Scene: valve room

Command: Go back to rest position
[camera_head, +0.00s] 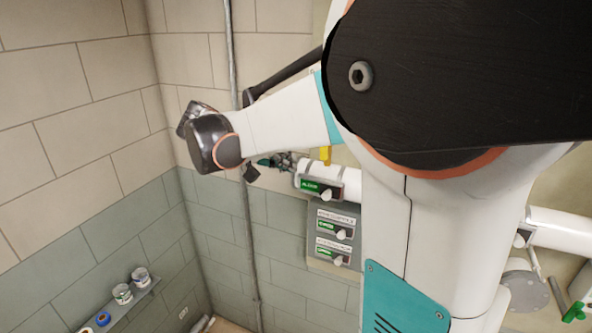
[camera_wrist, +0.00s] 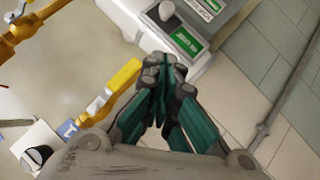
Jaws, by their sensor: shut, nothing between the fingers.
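My gripper (camera_wrist: 162,75) is shut and empty in the wrist view, its teal and grey fingers meeting at the tips. In the head view, my gripper (camera_head: 275,161) is small and partly seen, just left of the white box with a green label and a pale knob (camera_head: 322,190). The wrist view shows a grey panel with a green label and a pale knob (camera_wrist: 185,40) just beyond the fingertips. I cannot tell whether the fingertips touch it. My arm's white links cover much of the head view's right half.
A grey control box (camera_head: 334,235) with two knobs is on the wall below. A vertical pipe (camera_head: 241,220) runs up near the corner. A shelf (camera_head: 120,308) with cans and tape rolls is at lower left. Yellow piping (camera_wrist: 35,25) is at upper left in the wrist view.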

